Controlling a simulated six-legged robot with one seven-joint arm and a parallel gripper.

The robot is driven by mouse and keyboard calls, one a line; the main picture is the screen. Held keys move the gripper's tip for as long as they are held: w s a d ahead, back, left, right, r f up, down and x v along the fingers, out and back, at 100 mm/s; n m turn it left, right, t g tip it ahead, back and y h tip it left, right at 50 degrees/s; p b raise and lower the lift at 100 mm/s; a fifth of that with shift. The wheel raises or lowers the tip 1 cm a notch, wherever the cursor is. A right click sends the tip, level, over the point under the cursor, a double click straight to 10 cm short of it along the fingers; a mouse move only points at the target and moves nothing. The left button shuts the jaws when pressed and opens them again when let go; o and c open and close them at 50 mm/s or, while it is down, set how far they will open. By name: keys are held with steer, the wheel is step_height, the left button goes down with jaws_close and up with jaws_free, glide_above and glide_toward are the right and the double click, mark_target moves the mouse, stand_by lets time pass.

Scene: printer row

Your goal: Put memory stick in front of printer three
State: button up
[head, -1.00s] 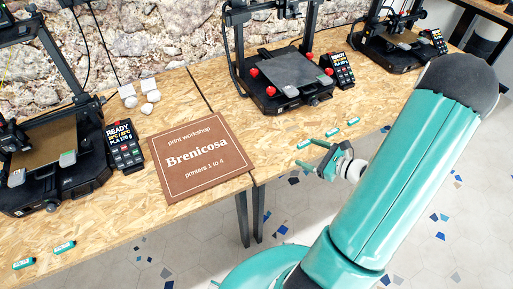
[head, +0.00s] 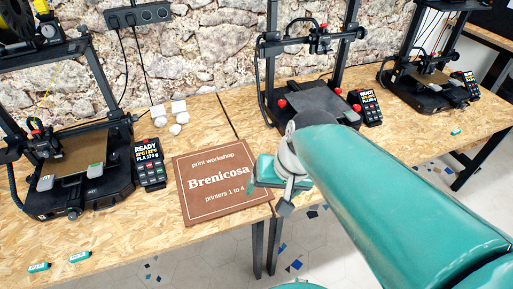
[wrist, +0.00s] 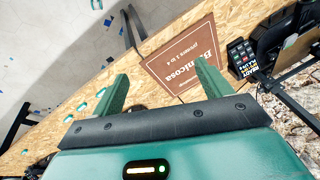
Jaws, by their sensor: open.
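My gripper (wrist: 161,70) is open and empty in the wrist view. In the head view my gripper (head: 268,190) hangs at the right edge of the brown sign, near the table's front edge. Small teal memory sticks lie on the table: two at the front left, a nearer (head: 39,267) and a farther one (head: 79,257), and one at the right (head: 456,132). In the wrist view several more lie in a row left of my fingers, one of them (wrist: 82,107) near the edge. My arm hides that row in the head view. No number shows to tell which is printer three.
Printers stand at the left (head: 80,160), middle (head: 310,100) and right (head: 435,85), each with a display beside it. The brown sign (head: 222,180) lies between left and middle printers. Pale lumps (head: 178,107) lie behind it. The board table (head: 130,235) has free room along its front.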

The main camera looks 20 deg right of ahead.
steer(key=r+n, duration=0.1)
steer(key=s+r+n+t+h, duration=0.1)
steer(key=r, duration=0.1)
steer(key=r+n+t, duration=0.1)
steer(key=shift+s+a+r+h, duration=0.35)
steer(key=shift+a+h, duration=0.05)
